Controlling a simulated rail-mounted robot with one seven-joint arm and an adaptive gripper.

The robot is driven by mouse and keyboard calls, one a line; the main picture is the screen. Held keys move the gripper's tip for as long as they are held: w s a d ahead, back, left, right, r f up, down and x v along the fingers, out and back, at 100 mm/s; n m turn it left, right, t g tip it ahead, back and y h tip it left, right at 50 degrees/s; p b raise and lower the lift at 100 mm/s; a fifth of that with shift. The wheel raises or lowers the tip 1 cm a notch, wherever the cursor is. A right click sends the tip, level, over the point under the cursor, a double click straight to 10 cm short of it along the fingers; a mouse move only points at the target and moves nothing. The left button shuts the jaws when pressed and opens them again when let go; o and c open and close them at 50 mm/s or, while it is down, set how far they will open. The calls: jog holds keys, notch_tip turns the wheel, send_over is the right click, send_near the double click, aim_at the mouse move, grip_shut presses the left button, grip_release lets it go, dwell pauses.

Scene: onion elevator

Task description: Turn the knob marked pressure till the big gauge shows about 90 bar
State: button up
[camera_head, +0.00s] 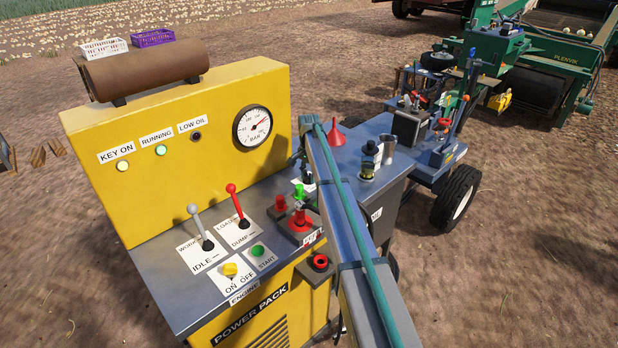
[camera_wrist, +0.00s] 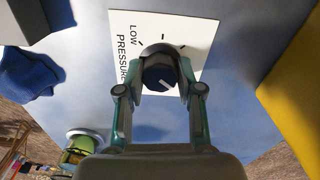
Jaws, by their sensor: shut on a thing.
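The pressure knob (camera_wrist: 158,75) is a dark round knob with a white pointer line, on a white card (camera_wrist: 190,30) marked LOW and PRESSURE in the wrist view. My gripper (camera_wrist: 160,88) is shut on the knob, one finger on each side. In the head view my arm hides the knob and most of the gripper. The big gauge (camera_head: 252,128), a white dial marked BAR, is on the yellow panel in the head view. Its red-tipped needle points to the upper right; the numbers are too small to read surely.
On the console stand a grey lever (camera_head: 201,228), a red lever (camera_head: 238,206), a yellow button (camera_head: 230,269), a green button (camera_head: 257,250) and red-and-green valve parts (camera_head: 300,218). A red funnel (camera_head: 335,134), a dark bottle (camera_head: 370,158) and a metal cup (camera_head: 387,149) stand to the right.

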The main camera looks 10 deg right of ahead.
jog(key=n, duration=0.5)
jog(key=shift+n+b, duration=0.3)
jog(key=shift+b, duration=0.1)
jog(key=n, duration=0.5)
jog(key=shift+a+n, duration=0.1)
jog(key=shift+n, duration=0.2)
jog(key=n+b, duration=0.1)
jog(key=n, duration=1)
jog(key=shift+a, duration=0.1)
jog(key=shift+n, duration=0.3)
jog(key=o, duration=1.2)
jog(key=shift+c, duration=0.2)
jog(key=shift+r, duration=0.15)
